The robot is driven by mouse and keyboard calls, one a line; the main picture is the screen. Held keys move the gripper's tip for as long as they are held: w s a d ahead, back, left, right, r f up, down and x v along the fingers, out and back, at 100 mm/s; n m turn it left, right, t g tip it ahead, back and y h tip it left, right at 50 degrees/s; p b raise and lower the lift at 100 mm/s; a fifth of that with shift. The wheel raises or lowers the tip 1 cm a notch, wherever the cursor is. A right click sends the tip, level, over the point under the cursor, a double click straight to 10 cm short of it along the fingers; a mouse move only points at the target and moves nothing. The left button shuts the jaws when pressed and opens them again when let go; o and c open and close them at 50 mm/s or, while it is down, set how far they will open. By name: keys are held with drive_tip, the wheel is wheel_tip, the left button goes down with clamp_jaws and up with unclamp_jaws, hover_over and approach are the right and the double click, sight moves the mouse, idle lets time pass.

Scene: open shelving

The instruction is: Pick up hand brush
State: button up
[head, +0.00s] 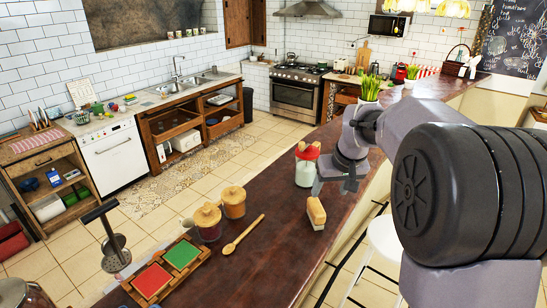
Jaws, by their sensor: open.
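The hand brush (316,211) appears to be the small wooden block with pale bristles underneath, on the dark wooden counter in the middle of the head view. My gripper (334,188) is open and empty. In the picture it is just above and to the right of the brush, apart from it. I cannot tell its exact height over the counter.
A jar with a red lid (306,166) stands close behind my gripper. A wooden spoon (243,234), two lidded jars (233,203) and a tray with red and green squares (187,281) are on the left. A potted plant (369,90) stands farther back.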

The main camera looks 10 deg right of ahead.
sight(317, 206)
drive_tip(key=shift+n, duration=0.3)
drive_tip(key=w+p+x, duration=0.1)
drive_tip(key=x, duration=0.5)
drive_tip(key=w+p+x, duration=0.1)
drive_tip(key=x, duration=0.5)
drive_tip(key=w+r+p+x, duration=0.1)
drive_tip(key=x, duration=0.5)
drive_tip(key=shift+w+d+f, duration=0.15)
drive_tip(key=shift+d+f, duration=0.05)
drive_tip(key=shift+d, duration=0.2)
drive_tip(key=shift+s+r, duration=0.15)
drive_tip(key=shift+s, duration=0.1)
drive_tip(key=shift+w, duration=0.1)
drive_tip(key=shift+f+b, duration=0.3)
drive_tip(key=shift+b, duration=0.25)
drive_tip(key=shift+c, duration=0.2)
clamp_jaws()
